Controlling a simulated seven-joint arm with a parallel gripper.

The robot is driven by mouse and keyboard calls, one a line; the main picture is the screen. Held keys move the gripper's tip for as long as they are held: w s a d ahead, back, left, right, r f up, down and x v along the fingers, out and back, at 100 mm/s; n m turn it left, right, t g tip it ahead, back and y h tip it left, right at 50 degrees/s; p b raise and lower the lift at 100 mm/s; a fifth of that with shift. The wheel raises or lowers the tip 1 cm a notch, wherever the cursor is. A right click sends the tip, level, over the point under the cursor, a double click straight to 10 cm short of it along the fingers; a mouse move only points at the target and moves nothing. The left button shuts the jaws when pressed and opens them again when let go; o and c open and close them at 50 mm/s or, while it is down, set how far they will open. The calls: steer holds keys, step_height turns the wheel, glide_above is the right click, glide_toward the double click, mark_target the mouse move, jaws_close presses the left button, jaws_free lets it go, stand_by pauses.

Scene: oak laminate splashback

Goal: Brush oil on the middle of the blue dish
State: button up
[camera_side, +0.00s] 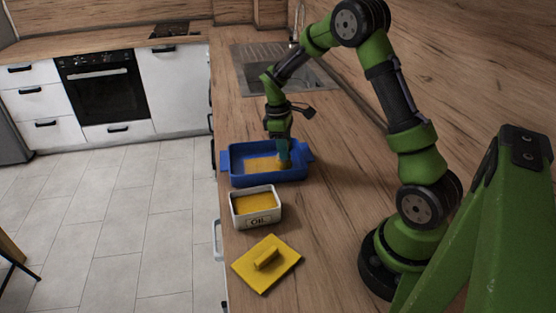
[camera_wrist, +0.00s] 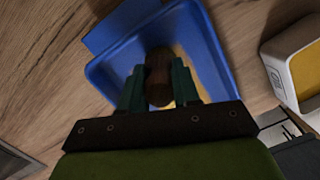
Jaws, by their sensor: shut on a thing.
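The blue dish (camera_side: 266,180) stands on the wooden worktop, and it also shows in the wrist view (camera_wrist: 212,58). A yellow oil patch (camera_side: 259,164) covers part of its floor. My gripper (camera_side: 281,141) is over the right part of the dish, pointing down. In the wrist view, its fingers (camera_wrist: 160,90) are shut on the brown handle of the brush (camera_wrist: 158,72). The brush's yellow-orange end (camera_side: 284,162) is down inside the dish; I cannot tell whether it touches the floor. A white tub (camera_side: 257,220) labelled OIL holds yellow oil (camera_side: 255,203) in front of the dish.
A yellow lid (camera_side: 278,272) with a raised handle lies on the worktop in front of the oil tub. A sink (camera_side: 260,62) is behind the dish. The worktop (camera_side: 335,190) to the right is clear. The splashback runs along the right side.

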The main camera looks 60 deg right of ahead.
steer(key=shift+s+d, duration=0.4)
steer(key=shift+s, duration=0.1)
steer(key=shift+r, duration=3.75)
